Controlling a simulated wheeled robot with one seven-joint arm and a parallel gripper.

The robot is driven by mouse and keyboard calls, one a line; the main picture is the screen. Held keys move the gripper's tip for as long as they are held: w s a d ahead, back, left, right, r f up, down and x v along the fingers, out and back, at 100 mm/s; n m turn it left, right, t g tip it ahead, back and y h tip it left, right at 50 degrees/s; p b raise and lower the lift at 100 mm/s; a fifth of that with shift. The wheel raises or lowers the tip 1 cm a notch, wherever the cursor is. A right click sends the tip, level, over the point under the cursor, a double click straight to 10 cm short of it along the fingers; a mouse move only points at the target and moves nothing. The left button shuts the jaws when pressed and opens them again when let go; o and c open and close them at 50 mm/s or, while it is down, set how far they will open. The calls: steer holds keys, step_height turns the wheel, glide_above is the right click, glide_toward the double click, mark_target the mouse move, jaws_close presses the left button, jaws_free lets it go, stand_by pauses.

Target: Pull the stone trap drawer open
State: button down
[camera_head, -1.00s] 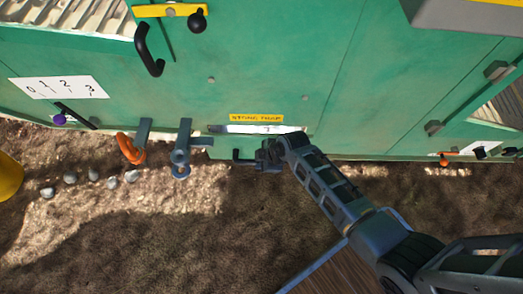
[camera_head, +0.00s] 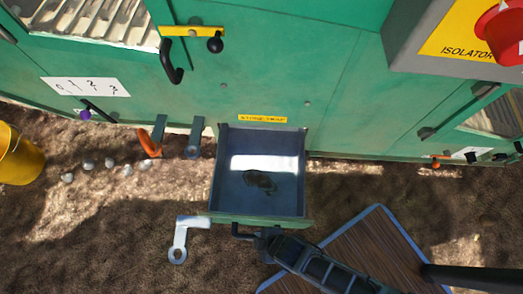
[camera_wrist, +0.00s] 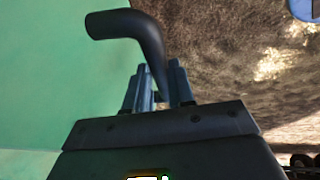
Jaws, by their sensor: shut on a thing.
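The stone trap drawer (camera_head: 213,180) stands well out from the green machine, below a yellow label (camera_head: 262,119). A dark stone-like lump (camera_head: 260,181) lies on its floor. The drawer's black handle (camera_head: 240,232) is on the green front; in the wrist view the bent handle (camera_wrist: 132,24) runs down between the fingers. My gripper (camera_head: 262,240) is shut on this handle, and its fingers (camera_wrist: 160,85) show in the wrist view. A grey metal latch (camera_head: 180,240) sticks out at the left of the drawer front.
A yellow bucket (camera_head: 18,160) and several pale stones (camera_head: 88,164) are on the ground at left. An orange hook (camera_head: 149,143) hangs from the machine. A wooden-topped platform (camera_head: 365,255) is at lower right. A red isolator knob (camera_head: 500,32) is at upper right.

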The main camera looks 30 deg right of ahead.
steer(key=shift+s+a, duration=0.35)
steer(key=shift+s, duration=0.2)
steer(key=c, duration=1)
jaws_free()
steer(key=shift+o, duration=0.2)
steer(key=shift+r, duration=0.1)
steer(key=p+v, duration=0.3)
steer(key=v, duration=0.4)
steer(key=shift+r+p, duration=0.25)
steer(key=shift+p, duration=0.05)
steer(key=shift+s+d, duration=0.1)
